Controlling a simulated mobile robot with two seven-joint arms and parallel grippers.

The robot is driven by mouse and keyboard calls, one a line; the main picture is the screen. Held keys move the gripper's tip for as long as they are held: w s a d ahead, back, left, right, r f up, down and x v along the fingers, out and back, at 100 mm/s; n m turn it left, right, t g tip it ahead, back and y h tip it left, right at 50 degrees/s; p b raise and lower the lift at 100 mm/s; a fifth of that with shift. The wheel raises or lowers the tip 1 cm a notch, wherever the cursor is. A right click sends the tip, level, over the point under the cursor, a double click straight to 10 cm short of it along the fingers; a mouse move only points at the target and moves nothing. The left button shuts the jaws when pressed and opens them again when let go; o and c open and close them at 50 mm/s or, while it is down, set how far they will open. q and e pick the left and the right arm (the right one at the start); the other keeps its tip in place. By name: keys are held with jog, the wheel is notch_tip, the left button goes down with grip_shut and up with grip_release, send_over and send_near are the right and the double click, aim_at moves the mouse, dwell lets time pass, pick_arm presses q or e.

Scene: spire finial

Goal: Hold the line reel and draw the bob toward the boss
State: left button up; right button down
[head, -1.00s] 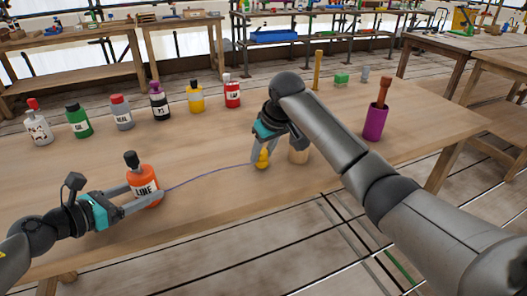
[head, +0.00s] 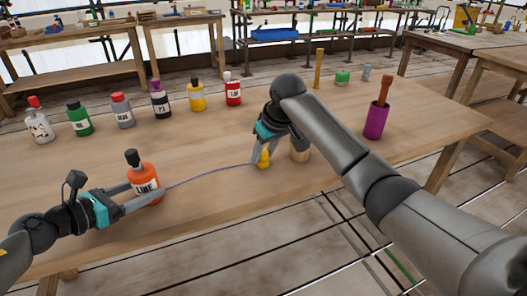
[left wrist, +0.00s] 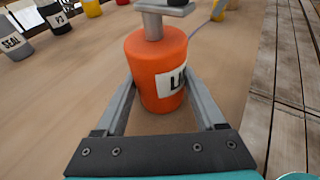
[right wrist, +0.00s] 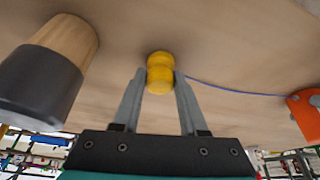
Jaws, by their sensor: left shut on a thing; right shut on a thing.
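The line reel (head: 145,185) is an orange bottle with a LINE label and a dark cap, upright near the table's front left. My left gripper (head: 131,196) is shut on it; the left wrist view shows the orange body (left wrist: 158,75) between the fingers. A thin blue-purple line runs right from the reel to the yellow bob (head: 263,159). My right gripper (head: 260,153) is shut on the bob, which also shows between its fingertips in the right wrist view (right wrist: 160,73). The boss seems to be the wooden cylinder (head: 299,151), dark at one end in the right wrist view (right wrist: 68,36), just beside the bob.
Several labelled bottles, among them a green one (head: 79,120) and a red one (head: 233,92), stand in a back row. A purple holder (head: 376,121) with a wooden handle stands at the right.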

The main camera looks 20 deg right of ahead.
jog(key=shift+c, duration=1.8)
grip_release()
jog(key=shift+r, duration=0.1)
jog(key=v, duration=1.2)
pick_arm(q)
jog(key=o, duration=1)
jog(key=shift+c, duration=0.2)
jog(key=v, duration=1.2)
jog(key=shift+r, duration=0.1)
